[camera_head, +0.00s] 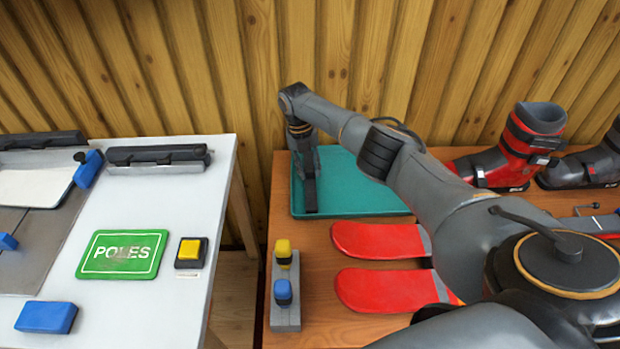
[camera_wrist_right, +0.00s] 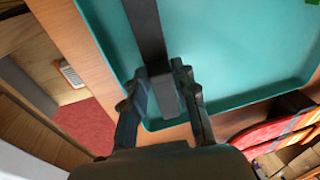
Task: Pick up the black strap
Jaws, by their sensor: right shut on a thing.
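The black strap (camera_head: 311,198) is a dark narrow strip at the left side of the teal tray (camera_head: 365,206). In the right wrist view the strap (camera_wrist_right: 145,30) runs from the top of the picture down between my fingers, over the tray floor (camera_wrist_right: 225,50). My right gripper (camera_head: 305,165) is at the tray's left end; in the right wrist view the gripper (camera_wrist_right: 162,82) is shut with a finger on each side of the strap's near end. I cannot tell whether the strap still touches the tray. My left gripper is not in view.
Two red skis (camera_head: 380,239) lie in front of the tray. A grey block with yellow and blue knobs (camera_head: 286,312) stands at the wooden bench's left edge. Red and grey boots (camera_head: 515,150) stand at right. A gap separates the white table (camera_head: 190,295) from the bench.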

